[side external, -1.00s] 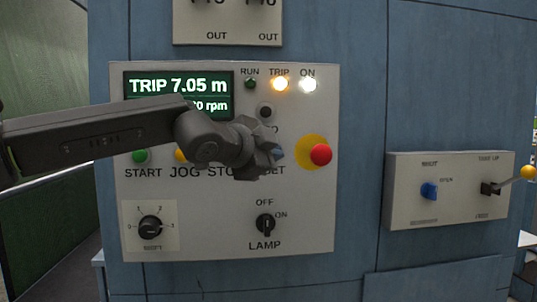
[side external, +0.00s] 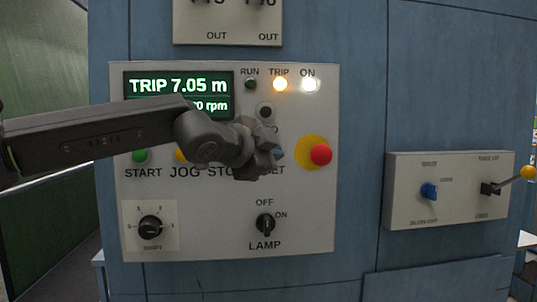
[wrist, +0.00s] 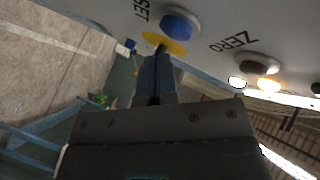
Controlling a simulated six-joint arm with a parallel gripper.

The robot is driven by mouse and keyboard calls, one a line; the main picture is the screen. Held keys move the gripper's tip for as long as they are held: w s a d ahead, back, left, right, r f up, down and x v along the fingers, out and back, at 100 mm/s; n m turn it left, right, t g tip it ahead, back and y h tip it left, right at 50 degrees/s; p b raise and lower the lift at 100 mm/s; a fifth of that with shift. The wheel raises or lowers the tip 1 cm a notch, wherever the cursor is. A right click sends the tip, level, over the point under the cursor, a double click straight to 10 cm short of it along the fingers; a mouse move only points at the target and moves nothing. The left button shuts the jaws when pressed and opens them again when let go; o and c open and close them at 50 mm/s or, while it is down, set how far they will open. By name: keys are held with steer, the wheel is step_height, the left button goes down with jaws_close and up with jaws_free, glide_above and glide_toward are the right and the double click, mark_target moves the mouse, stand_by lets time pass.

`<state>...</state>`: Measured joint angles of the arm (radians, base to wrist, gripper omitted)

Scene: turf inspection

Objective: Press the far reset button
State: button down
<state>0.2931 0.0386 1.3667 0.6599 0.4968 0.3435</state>
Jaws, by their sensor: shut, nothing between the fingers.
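The reset button is a blue round button (wrist: 180,24) on the panel, at the top of the wrist view, beside lettering that reads "SET". In the side view a bit of blue (side external: 278,156) shows at the right edge of my gripper, above the partly covered "SET" label. My gripper (wrist: 158,62) is shut and empty. Its fingertips point toward the panel and lie just below the blue button in the wrist view. In the side view my gripper (side external: 262,158) covers most of that button. I cannot tell whether the tips touch it.
A red mushroom button (side external: 320,154) on a yellow disc is close to the right. A dark ZERO button (side external: 265,113) is above. The amber TRIP lamp (side external: 280,84) and white ON lamp (side external: 308,84) are lit. The LAMP switch (side external: 265,224) is below.

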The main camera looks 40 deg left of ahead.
stand_by(0.4)
steer(key=shift+w+a, duration=0.3)
steer(key=shift+a, duration=0.05)
steer(key=shift+w+a, duration=0.35)
steer(key=shift+w, duration=0.05)
stand_by(0.8)
stand_by(0.4)
steer(key=shift+s+d, duration=0.7)
steer(key=s+d, duration=0.3)
steer(key=shift+s+d, duration=0.25)
steer(key=shift+s, duration=0.05)
stand_by(0.9)
